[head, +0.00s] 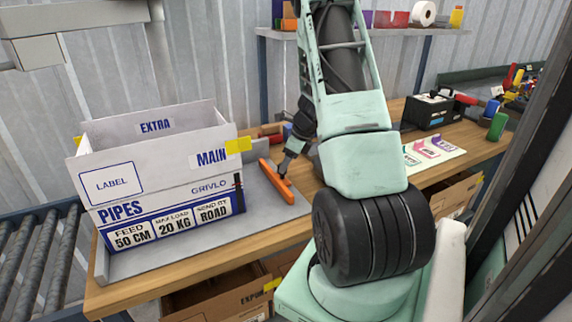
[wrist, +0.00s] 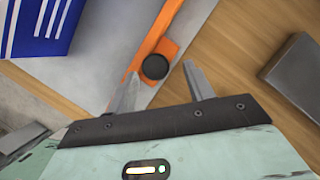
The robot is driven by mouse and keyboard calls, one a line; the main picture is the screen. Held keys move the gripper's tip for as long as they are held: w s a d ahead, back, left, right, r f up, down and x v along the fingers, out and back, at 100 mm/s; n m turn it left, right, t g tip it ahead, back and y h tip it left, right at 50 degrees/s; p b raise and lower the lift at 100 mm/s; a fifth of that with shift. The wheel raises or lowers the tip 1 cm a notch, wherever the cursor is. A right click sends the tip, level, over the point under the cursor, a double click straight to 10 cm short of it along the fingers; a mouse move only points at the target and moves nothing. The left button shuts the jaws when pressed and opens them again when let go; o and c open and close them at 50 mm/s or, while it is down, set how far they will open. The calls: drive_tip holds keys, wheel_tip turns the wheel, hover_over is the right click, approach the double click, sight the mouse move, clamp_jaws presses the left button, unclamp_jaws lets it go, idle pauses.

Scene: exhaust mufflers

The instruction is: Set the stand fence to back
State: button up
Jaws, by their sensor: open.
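The stand fence is an orange bar (head: 277,183) lying at the right end of a grey stand plate (head: 250,213) on the workbench. In the wrist view the orange fence (wrist: 165,30) carries a round black knob (wrist: 155,66). My gripper (head: 284,170) is over the fence in the head view, its tips partly hard to make out. In the wrist view my gripper (wrist: 160,70) is open, with the black knob showing between its two fingertips. I cannot tell whether the fingers touch it.
A white and blue pipes box (head: 160,175) stands on the plate left of the fence. A black case (head: 430,110) and a sheet with coloured tags (head: 432,148) are farther right on the bench. A roller conveyor (head: 35,255) is at the left.

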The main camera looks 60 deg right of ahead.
drive_tip(key=v, duration=1.5)
drive_tip(key=shift+s+r+p, duration=0.25)
drive_tip(key=shift+r+p, duration=0.05)
drive_tip(key=shift+p, duration=0.1)
drive_tip(key=shift+d, duration=0.1)
